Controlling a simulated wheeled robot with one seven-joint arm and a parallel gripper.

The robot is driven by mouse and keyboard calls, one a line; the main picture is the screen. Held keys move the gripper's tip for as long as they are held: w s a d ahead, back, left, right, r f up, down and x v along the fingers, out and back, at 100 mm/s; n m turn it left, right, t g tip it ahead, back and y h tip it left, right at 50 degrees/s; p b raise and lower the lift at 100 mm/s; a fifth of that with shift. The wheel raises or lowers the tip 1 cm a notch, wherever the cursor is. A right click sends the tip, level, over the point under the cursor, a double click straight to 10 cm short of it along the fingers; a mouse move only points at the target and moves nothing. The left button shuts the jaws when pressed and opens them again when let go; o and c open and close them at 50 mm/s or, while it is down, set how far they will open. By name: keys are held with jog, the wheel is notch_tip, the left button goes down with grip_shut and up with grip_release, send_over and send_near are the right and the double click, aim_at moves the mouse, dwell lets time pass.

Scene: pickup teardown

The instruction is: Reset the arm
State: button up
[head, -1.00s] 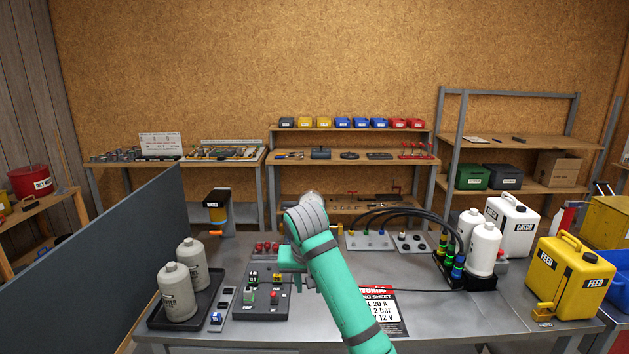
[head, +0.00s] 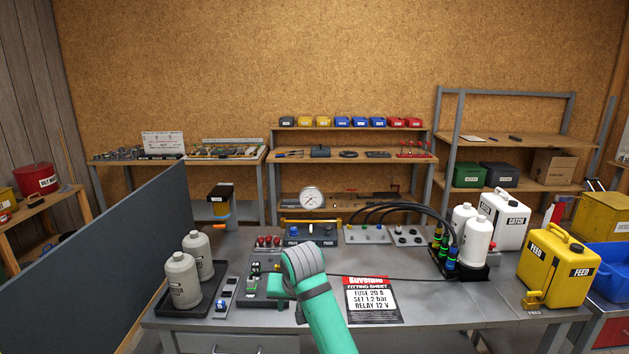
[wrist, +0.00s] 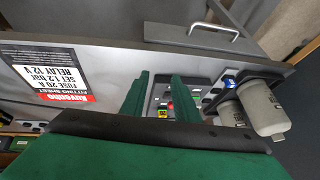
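My green arm (head: 327,318) reaches forward over the near edge of the workbench (head: 420,305) in the head view. Its grey-banded joint is bent above the dark control panel (head: 262,298), and most of my gripper is hidden behind it. In the wrist view my gripper's (wrist: 161,88) two green fingers stand apart with nothing between them. The control panel with its coloured switches shows past and between the fingers. I cannot tell how high the fingertips are above it.
A fitting sheet (head: 372,300) lies right of my arm. Two grey bottles (head: 182,280) stand in a tray at left, by a grey partition (head: 110,240). A pressure gauge (head: 312,198), hoses, white bottles (head: 478,245) and a yellow feed can (head: 557,270) stand behind and right.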

jog(key=s+a+f+t+y, duration=0.1)
jog(key=s+a+f+y, duration=0.15)
jog(key=a+f, duration=0.35)
jog(key=s+a+f+t+y, duration=0.1)
jog(key=s+a+f, duration=0.2)
jog(key=f, duration=0.5)
jog(key=s+f+m+t, duration=0.35)
jog(key=s+f, duration=0.75)
jog(key=s, duration=0.4)
jog(key=s+d+t+h, duration=0.15)
jog(key=s+d, duration=0.25)
jog(key=s, duration=0.6)
jog(key=s+d+t+h, duration=0.1)
jog(key=s+d+h, duration=0.3)
jog(key=s, duration=0.6)
jog(key=s+d+r+n+t, duration=0.1)
jog(key=s+d+r, duration=0.2)
jog(key=s+r, duration=0.2)
jog(key=s+d+r+n+t, duration=0.1)
jog(key=s+d+r, duration=0.3)
jog(key=s, duration=0.6)
jog(key=shift+d+r+n, duration=0.25)
jog(key=shift+r+n, duration=0.2)
jog(key=shift+n, duration=0.2)
